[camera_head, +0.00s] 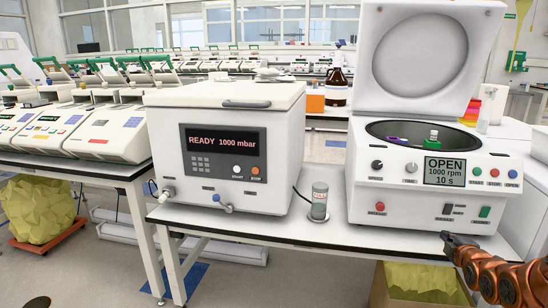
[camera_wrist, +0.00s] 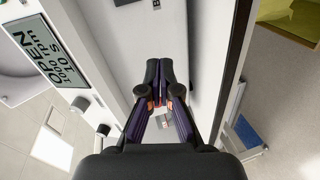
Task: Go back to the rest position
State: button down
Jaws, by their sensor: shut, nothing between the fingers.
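My gripper (camera_wrist: 159,76) is shut and empty in the wrist view, its two dark fingertips meeting. In the head view my gripper (camera_head: 447,240) shows at the lower right, at the end of my orange-brown arm, in front of the centrifuge's lower front. The white centrifuge (camera_head: 370,205) stands on the bench with its lid (camera_head: 420,50) raised. Its screen (camera_head: 444,171) reads OPEN, 1000 rpm, 10 s. The screen also shows sideways in the wrist view (camera_wrist: 45,52).
A white vacuum unit (camera_head: 225,140) reading READY 1000 mbar stands left of the centrifuge. The bench edge (camera_head: 330,243) runs below. A box with a yellow bag (camera_head: 420,280) is on the floor. Thermal cyclers (camera_head: 105,130) fill the left bench.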

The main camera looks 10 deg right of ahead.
jog(key=a+r+m+g+y+p, duration=0.3)
jog(key=a+r+p, duration=0.4)
jog(key=a, duration=0.7)
jog(key=s+a+r+m+g+p, duration=0.3)
jog(key=s+a+r+g+p, duration=0.3)
jog(key=a, duration=0.6)
jog(key=s+a+r+m+g+p, duration=0.2)
jog(key=s+a+r+p, duration=0.2)
jog(key=s, duration=0.7)
jog(key=s+a+r+m+g+y+p, duration=0.1)
jog(key=s+a+r+m+g+p, duration=0.1)
jog(key=s+a, duration=0.6)
jog(key=s+a+r+m+g+y+p, duration=0.1)
jog(key=s+a+r+p, duration=0.5)
jog(key=s, duration=0.8)
notch_tip(320, 180, up, 3)
jog(key=shift+a+f+m+g+p, duration=0.2)
jog(key=shift+m+g+p, duration=0.1)
jog(key=shift+m+g, duration=0.75)
jog(key=shift+s, duration=0.1)
